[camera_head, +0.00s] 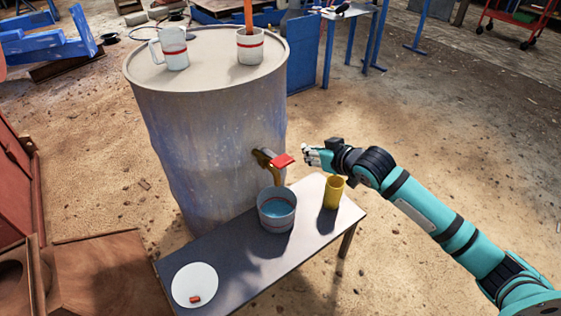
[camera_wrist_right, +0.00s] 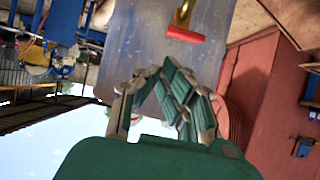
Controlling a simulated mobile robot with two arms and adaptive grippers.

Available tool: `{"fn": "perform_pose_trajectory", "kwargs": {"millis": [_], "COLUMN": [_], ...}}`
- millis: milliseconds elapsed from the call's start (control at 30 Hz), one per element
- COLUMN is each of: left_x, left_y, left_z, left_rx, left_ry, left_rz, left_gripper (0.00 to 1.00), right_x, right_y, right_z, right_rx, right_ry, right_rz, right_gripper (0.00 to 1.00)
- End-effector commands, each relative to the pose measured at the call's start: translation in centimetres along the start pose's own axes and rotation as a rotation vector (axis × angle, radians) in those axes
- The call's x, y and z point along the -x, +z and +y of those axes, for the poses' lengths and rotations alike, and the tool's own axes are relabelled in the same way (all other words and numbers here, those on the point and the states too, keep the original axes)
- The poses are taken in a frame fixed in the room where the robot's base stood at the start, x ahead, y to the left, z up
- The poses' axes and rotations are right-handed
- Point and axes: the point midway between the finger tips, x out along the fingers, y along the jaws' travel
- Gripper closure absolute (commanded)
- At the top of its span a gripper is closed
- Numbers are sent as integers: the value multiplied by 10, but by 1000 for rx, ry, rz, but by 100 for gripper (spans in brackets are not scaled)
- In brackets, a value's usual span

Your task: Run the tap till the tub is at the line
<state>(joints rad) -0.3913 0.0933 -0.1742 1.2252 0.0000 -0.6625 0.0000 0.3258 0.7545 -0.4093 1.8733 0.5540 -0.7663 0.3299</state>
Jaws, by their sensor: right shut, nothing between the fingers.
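The brass tap with a red lever (camera_head: 284,160) comes out of the side of a large grey barrel (camera_head: 195,150). In the right wrist view the gripper (camera_wrist_right: 165,75) shows below the red lever (camera_wrist_right: 185,34). Whether water is flowing from the tap is too small to tell. My left gripper is not in view.
A yellow cup (camera_head: 334,192) stands on the dark bench (camera_head: 235,259), right of the tub. A white plate (camera_head: 195,285) with a small red piece lies at the bench's near left. A jug (camera_head: 173,48) and a mug (camera_head: 250,47) stand on the barrel top.

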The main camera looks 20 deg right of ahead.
Motion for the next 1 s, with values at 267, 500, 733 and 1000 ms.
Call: {"fn": "perform_pose_trajectory", "kwargs": {"millis": [267, 500, 733, 1000], "left_x": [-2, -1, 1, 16], "left_y": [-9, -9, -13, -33], "left_z": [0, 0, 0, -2], "left_rx": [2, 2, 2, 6], "left_ry": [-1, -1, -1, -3], "left_rz": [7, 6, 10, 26], "left_gripper": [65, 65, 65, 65], "right_x": [23, 23, 9, -45], "right_y": [-29, -30, -30, -32], "right_z": [-23, -23, -23, -26], "right_rx": [40, 39, 36, 35], "right_ry": [-48, -49, -48, -49], "right_rz": [37, 37, 39, 39], "right_gripper": [100, 100, 100, 100]}}
